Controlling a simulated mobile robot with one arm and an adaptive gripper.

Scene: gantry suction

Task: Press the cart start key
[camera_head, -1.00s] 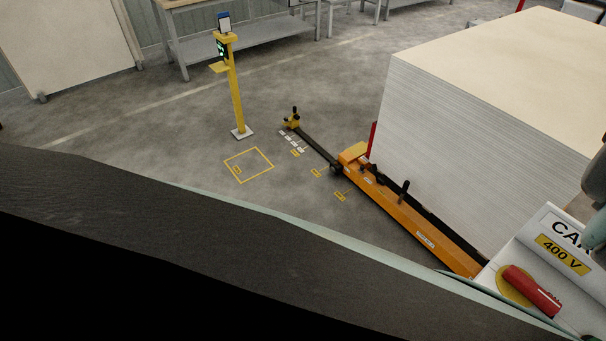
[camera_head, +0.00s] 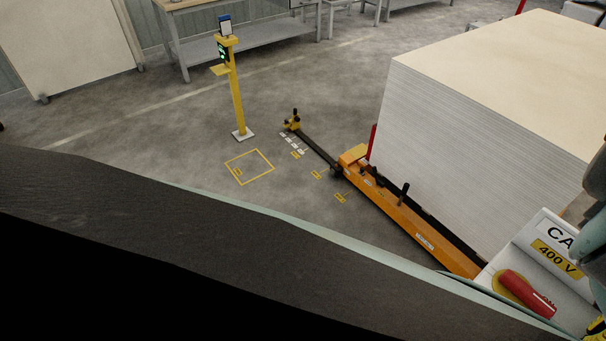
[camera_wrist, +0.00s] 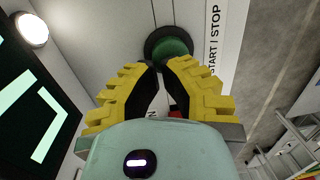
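A round green button (camera_wrist: 172,48) in a dark collar sits on a pale panel in the wrist view, beside a white strip lettered "START | STOP" (camera_wrist: 214,45). My gripper (camera_wrist: 161,66) has yellow ridged fingers with their tips drawn together just in front of the button's lower edge. I cannot tell whether the tips touch it. Nothing is held between them. In the head view only a bit of yellow finger shows at the lower right corner, and the button is not visible there.
A red rotary handle (camera_head: 526,292) and a "400 V" label (camera_head: 556,258) are on the cabinet. The wrist view shows a dark display (camera_wrist: 30,110) and a round white lamp (camera_wrist: 32,30). A tall sheet stack (camera_head: 480,150) stands behind an orange rail (camera_head: 415,220).

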